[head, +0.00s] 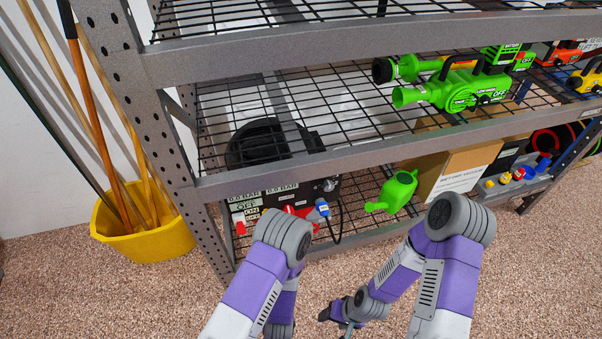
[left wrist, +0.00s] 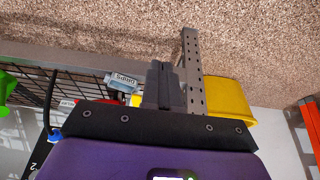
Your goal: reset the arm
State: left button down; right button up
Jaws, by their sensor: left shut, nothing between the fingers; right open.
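My two purple and grey arms reach in from the bottom of the head view, in front of a grey steel shelf (head: 310,168). My right gripper (head: 336,321) is low in the head view, over the speckled floor. It is open, and I see nothing held in it. My left gripper is hidden in the head view. In the left wrist view its dark fingers (left wrist: 164,86) are together with nothing between them. The shelf's post (left wrist: 194,78) shows just behind these fingers.
A yellow bucket (head: 148,240) with long wooden handles stands left of the shelf. The lower shelf holds a compressor (head: 262,200), a green watering can (head: 395,191) and a cardboard box (head: 453,163). Green power tools (head: 462,88) lie on the shelf above. The floor (head: 540,270) at the right is clear.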

pick_arm(q)
notch_tip(320, 180, up, 8)
jog(key=s+a+g+h, duration=0.1)
jog(key=a+g+h, duration=0.1)
jog(key=h, duration=0.3)
jog(key=shift+a+m+g+p, duration=0.15)
jog(key=shift+m+g+p, duration=0.2)
jog(key=shift+g, duration=0.25)
dwell(0.4)
